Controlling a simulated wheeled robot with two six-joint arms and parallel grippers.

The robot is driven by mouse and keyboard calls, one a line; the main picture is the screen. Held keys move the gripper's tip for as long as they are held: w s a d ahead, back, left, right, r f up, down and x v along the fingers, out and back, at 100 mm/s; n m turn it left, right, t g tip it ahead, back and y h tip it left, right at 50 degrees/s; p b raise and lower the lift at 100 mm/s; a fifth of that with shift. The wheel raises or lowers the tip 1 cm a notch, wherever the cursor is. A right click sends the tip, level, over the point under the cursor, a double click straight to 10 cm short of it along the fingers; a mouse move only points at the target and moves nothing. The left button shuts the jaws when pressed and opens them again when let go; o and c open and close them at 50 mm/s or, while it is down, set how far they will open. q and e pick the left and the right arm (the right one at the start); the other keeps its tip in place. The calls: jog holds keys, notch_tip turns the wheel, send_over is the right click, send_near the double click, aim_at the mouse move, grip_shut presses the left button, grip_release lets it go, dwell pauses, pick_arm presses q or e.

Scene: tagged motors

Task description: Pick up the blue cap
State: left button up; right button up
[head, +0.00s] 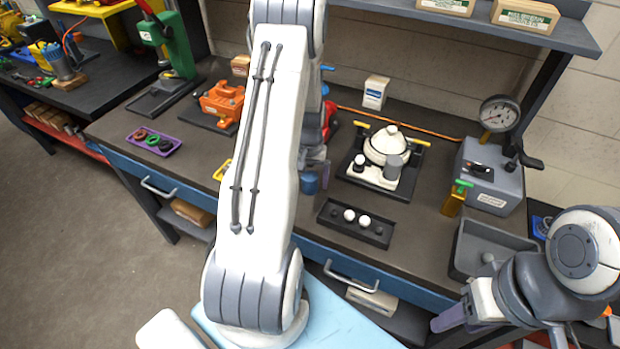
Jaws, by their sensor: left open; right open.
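My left arm crosses the middle of the head view. Its gripper (316,168) hangs over the bench, mostly hidden behind the arm, and is open. A small blue cylindrical thing (309,184) shows right at this gripper. I cannot tell whether it is the blue cap, or whether the gripper touches it. No other blue cap is clear to see. A dark tray (328,211) to the right holds small white and dark round pieces. My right gripper (462,316) is open at the lower right, in front of the bench's edge, partly hidden by its own arm.
A white device with a domed top (388,146) stands behind the dark tray. A grey gauge box (490,175) and an empty-looking grey bin (478,238) are at the right. An orange vise (222,102) and a purple tray of rings (154,141) lie left.

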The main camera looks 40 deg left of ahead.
pick_arm(q)
jog(key=shift+f, duration=0.2)
jog(key=c, duration=1.4)
jog(key=shift+r, duration=0.15)
